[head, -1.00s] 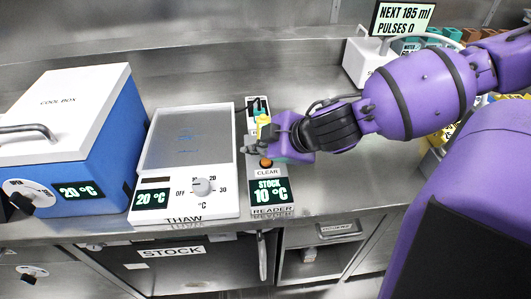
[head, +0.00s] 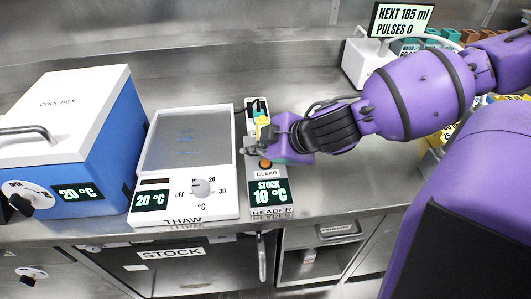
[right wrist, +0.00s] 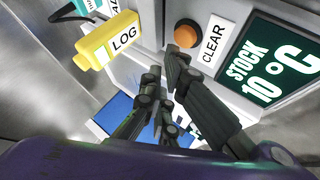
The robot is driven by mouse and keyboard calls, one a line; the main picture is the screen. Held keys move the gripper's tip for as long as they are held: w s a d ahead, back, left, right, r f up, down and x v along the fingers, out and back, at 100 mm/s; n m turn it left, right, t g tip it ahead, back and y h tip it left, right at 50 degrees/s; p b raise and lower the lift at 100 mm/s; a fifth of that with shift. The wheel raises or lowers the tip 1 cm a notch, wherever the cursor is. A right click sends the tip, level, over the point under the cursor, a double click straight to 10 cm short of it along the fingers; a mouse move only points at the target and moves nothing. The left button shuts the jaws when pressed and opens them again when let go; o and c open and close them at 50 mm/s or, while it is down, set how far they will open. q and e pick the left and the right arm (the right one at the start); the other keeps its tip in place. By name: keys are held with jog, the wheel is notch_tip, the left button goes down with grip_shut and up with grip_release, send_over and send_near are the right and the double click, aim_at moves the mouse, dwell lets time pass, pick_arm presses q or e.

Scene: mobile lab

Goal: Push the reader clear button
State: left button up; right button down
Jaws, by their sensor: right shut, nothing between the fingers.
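The reader (head: 285,192) is a narrow white unit on the bench with a "STOCK 10 °C" display. Its round orange clear button (head: 265,163) sits above the "CLEAR" label; the button also shows in the right wrist view (right wrist: 187,33). My right gripper (head: 252,151) is shut and empty, low over the reader just behind the button. In the right wrist view, its dark fingertips (right wrist: 163,66) are close beside the button; I cannot tell whether they touch it. My left gripper is not in view.
A yellow "LOG" piece (right wrist: 108,40) stands on the reader behind the button. The white thaw plate (head: 215,212) is close on the left, with the blue cool box (head: 92,150) beyond. A white device with a sign (head: 402,20) stands at the back right. Bare bench lies right of the reader.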

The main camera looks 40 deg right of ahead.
jog(key=shift+f, duration=0.45)
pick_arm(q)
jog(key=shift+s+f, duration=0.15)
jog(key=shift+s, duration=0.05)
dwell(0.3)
pick_arm(e)
jog(key=shift+f, duration=0.1)
